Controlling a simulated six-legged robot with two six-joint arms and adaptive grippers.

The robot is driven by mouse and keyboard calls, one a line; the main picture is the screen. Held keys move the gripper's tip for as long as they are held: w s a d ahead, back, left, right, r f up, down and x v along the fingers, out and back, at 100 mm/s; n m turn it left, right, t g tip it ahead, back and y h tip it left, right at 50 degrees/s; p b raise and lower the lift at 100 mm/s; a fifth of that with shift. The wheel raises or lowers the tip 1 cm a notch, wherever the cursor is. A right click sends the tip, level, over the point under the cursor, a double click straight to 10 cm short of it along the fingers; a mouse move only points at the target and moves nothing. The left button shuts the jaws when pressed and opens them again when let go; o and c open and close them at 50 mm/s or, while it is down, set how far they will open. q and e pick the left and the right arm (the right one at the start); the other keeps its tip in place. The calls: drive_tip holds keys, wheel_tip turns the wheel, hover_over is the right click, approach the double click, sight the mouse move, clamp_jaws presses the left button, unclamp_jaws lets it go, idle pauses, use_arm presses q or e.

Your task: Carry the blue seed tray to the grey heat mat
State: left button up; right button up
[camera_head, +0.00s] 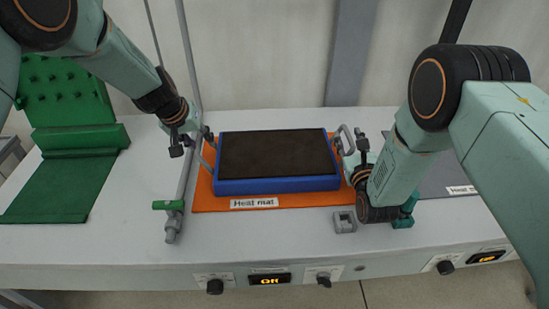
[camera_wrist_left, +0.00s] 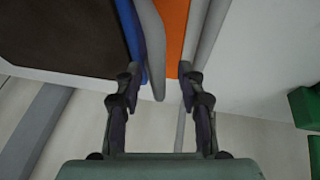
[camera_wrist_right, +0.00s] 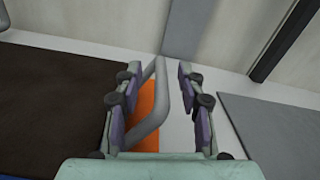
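The blue seed tray (camera_head: 277,185), filled with dark soil, lies flat on the orange heat mat (camera_head: 225,202). It has a grey handle at each end. The grey heat mat (camera_head: 442,178) lies to the right, partly hidden by my right arm. My left gripper (camera_head: 190,140) is open at the left handle; in the left wrist view the handle (camera_wrist_left: 151,40) shows between the fingers, nearer one of them. My right gripper (camera_head: 352,148) is open at the right handle; in the right wrist view that handle (camera_wrist_right: 157,105) lies between the spread fingers.
A pipe with a green valve lever (camera_head: 168,205) runs just left of the orange mat. A small grey block (camera_head: 344,221) sits at its front right. Knobs and displays (camera_head: 269,280) line the bench front.

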use_arm(q)
drive_tip(key=shift+w+d+f, duration=0.1)
drive_tip(key=shift+w, duration=0.1)
drive_tip(key=c, duration=0.5)
use_arm(e)
drive_tip(key=shift+w+d+f, duration=0.1)
drive_tip(key=shift+w+f, duration=0.05)
drive_tip(key=shift+f, duration=0.05)
drive_tip(key=c, duration=0.5)
use_arm(q)
clamp_jaws()
use_arm(e)
drive_tip(key=shift+r, duration=0.1)
clamp_jaws()
drive_tip(key=shift+r, duration=0.1)
